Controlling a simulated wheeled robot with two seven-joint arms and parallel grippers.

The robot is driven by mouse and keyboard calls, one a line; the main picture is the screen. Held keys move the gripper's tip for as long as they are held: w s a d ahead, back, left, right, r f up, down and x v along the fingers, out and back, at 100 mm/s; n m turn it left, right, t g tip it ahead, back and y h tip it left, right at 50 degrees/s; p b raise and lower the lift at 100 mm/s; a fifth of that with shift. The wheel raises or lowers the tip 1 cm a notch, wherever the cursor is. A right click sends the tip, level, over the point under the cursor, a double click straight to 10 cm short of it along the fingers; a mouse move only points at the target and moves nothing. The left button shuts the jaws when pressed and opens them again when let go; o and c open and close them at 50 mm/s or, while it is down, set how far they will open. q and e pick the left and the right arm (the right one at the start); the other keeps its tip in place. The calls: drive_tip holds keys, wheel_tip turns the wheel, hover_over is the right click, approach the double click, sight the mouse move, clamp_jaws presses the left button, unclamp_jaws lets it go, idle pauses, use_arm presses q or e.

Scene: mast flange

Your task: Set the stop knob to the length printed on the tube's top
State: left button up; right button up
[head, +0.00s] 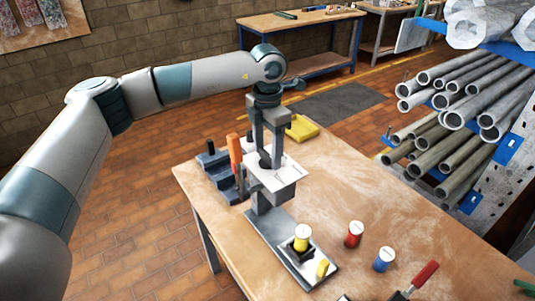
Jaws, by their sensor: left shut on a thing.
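My left gripper (267,158) points straight down over the fixture on the table and is shut on a dark knob, which looks like the stop knob; the fingers largely hide it. A pale plate (291,172) surrounds the knob on top of the grey fixture head; no markings are legible. Below it, a yellow tube (301,243) with a white top stands upright on the fixture's base plate (318,281). The print on its top is too small to read. A small yellow part (322,268) is beside the tube. My right gripper is not in view.
A red tube (354,239) and a blue tube (382,264), both white-topped, stand right of the fixture. A red-handled tool (425,275) lies at the front. A stepped grey rack (219,170) with an orange-handled tool (235,152) is left. A yellow tray (302,127) lies behind.

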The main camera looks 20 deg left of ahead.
sight(267, 154)
use_arm(q)
drive_tip(key=shift+r, duration=0.1)
drive_tip(key=o, duration=1)
drive_tip(key=shift+o, duration=0.2)
drive_tip(key=shift+r+b, duration=0.45)
drive_tip(key=shift+r, duration=0.25)
wheel_tip(267, 154, up, 16)
drive_tip(key=b, duration=0.5)
drive_tip(key=shift+f, duration=0.1)
